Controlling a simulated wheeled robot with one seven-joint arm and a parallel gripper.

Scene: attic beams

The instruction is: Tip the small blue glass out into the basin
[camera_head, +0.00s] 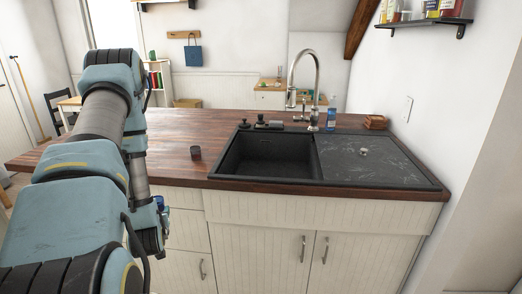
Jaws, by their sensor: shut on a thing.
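The black basin (268,158) is sunk into the wooden counter, at the left of the sink unit. It looks empty. A small dark cup (196,153) stands upright on the counter, left of the basin. I cannot make out a blue glass with certainty. My arm fills the left of the view and bends down in front of the counter. A small blue patch (160,202) shows at the right edge of my lower arm, but I cannot tell what it is. My gripper's fingers do not show, and my arm may hide them.
A tall curved tap (304,85) rises behind the basin. A blue bottle (331,119) and a wooden block (375,122) stand along the back edge. The counter (205,125) left of the basin is mostly clear.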

